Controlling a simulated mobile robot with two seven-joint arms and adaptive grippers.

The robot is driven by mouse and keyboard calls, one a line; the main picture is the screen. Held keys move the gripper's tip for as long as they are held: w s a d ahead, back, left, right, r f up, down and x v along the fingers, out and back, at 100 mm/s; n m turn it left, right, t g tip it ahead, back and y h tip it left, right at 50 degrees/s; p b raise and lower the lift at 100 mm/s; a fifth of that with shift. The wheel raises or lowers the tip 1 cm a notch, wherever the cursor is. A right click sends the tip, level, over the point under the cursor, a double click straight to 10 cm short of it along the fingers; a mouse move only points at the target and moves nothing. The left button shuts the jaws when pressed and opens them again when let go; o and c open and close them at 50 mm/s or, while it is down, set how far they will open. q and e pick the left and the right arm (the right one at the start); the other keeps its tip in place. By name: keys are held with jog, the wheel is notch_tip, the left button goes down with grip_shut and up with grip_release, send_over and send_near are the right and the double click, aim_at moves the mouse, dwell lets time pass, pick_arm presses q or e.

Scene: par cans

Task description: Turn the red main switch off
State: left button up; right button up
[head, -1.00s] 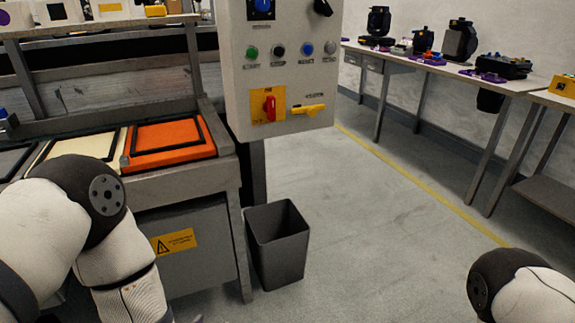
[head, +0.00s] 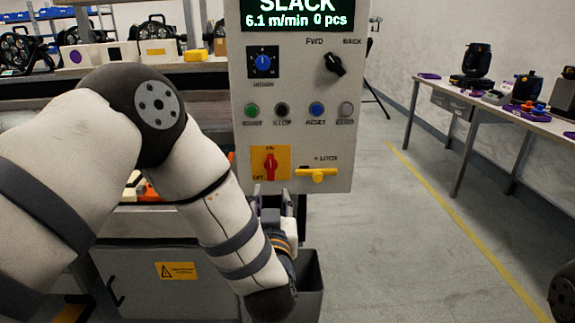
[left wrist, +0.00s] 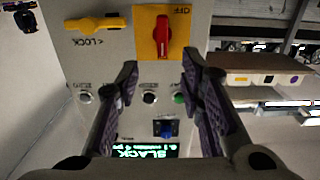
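The red main switch (head: 270,165) sits on a yellow plate (head: 284,153) low on the grey control panel (head: 300,80). Its handle stands upright, by the "ON" mark at the top; "OFF" is at the lower left. In the left wrist view the panel appears upside down, with the red switch (left wrist: 162,36) at the top. My left gripper (head: 272,188) is just below the switch in the head view. Its fingers (left wrist: 158,75) are spread apart with nothing between them, and the switch shows beyond their tips. My right gripper is out of view.
A yellow lock lever (head: 317,174) is right beside the switch. Green, black, blue and grey buttons (head: 316,109) and two knobs are above. A dark bin (head: 309,290) stands below. A table (head: 500,112) with devices is at right; floor between is clear.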

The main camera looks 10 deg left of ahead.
aim_at(271, 168)
pick_arm(q)
jog(key=b+x, duration=0.1)
jog(key=x, duration=1)
jog(key=shift+s+a+f+b, duration=0.1)
jog(key=shift+a+f+b, duration=0.1)
jog(key=shift+b, duration=0.15)
jog(key=shift+w+a+r, duration=0.15)
jog(key=shift+w, duration=0.4)
jog(key=shift+r, duration=0.1)
grip_shut()
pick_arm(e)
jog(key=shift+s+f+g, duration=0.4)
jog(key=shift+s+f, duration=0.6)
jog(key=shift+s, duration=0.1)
